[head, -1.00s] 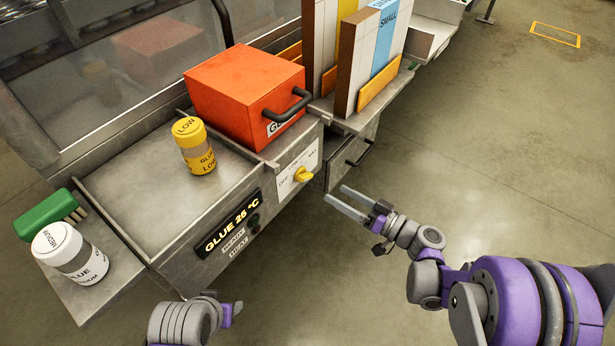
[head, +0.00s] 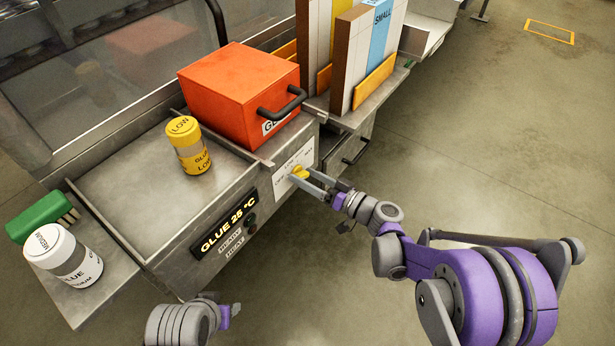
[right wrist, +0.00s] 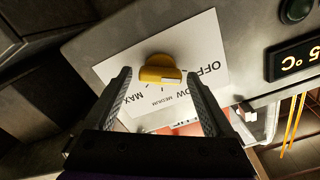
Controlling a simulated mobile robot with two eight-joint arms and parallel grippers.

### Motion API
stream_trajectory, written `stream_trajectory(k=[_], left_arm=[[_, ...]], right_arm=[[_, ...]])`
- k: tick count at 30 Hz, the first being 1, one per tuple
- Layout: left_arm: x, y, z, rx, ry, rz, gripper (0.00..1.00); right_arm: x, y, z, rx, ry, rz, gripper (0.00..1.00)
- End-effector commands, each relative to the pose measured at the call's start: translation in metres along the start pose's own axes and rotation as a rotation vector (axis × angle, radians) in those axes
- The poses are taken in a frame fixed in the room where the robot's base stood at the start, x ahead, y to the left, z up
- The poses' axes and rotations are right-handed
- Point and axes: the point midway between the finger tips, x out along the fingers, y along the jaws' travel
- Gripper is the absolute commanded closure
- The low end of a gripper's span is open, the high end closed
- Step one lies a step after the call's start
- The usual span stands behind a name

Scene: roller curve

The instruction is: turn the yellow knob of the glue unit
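The yellow knob (head: 299,172) sits on a white dial plate (head: 284,183) on the front of the grey glue unit (head: 190,262). In the right wrist view the knob (right wrist: 161,70) shows between and just beyond my fingertips, with the words OFF, LOW, MEDIUM and MAX on the plate (right wrist: 205,50). My right gripper (head: 310,180) is open, with one finger on each side of the knob and a gap to it in the wrist view. My left gripper (head: 232,312) is low at the front, partly cut off, and its fingers are hard to make out.
An orange box (head: 240,88) with a black handle stands on the unit. A yellow-capped LOW bottle (head: 188,146), a white MEDIUM bottle (head: 66,256) and a green brush (head: 42,217) stand to the left. Upright panels (head: 365,60) are behind. The floor at right is clear.

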Motion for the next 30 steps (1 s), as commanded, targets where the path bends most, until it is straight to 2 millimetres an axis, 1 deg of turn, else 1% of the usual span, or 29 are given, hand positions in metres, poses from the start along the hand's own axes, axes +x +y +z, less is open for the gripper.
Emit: stream_trajectory(k=[1,2,3,5,6,8,12,19,23,30], left_arm=[[0.0000,0.0000,0.0000,0.000,0.000,0.000,0.50],[0.0000,0.0000,0.0000,0.000,0.000,0.000,0.50],[0.0000,0.0000,0.0000,0.000,0.000,0.000,0.50],[0.0000,0.0000,0.0000,0.000,0.000,0.000,0.50],[0.0000,0.0000,0.0000,0.000,0.000,0.000,0.50],[0.0000,0.0000,0.0000,0.000,0.000,0.000,0.50],[0.0000,0.0000,0.0000,0.000,0.000,0.000,0.50],[0.0003,0.0000,0.0001,0.000,0.000,0.000,0.50],[0.0009,0.0000,0.0003,0.000,0.000,0.000,0.50],[0.0031,0.0000,0.0010,0.000,-0.001,0.000,0.50]], right_arm=[[-0.0001,0.0000,0.0000,0.000,0.000,0.000,0.23],[-0.0002,0.0000,0.0000,0.000,0.000,0.000,0.28],[-0.0002,-0.0001,0.0001,0.000,0.000,0.000,0.36],[-0.0002,-0.0001,0.0001,0.000,0.000,0.000,0.46],[-0.0002,0.0000,0.0001,0.000,0.000,0.000,0.54],[-0.0003,-0.0001,0.0001,0.000,0.000,0.000,0.64],[-0.0003,-0.0001,0.0001,0.000,0.000,0.000,0.90],[-0.0004,0.0000,0.0002,0.016,0.000,0.000,0.91],[-0.0004,0.0003,0.0003,0.058,0.000,0.000,0.91],[-0.0004,0.0009,0.0006,0.217,-0.001,0.000,0.91]])
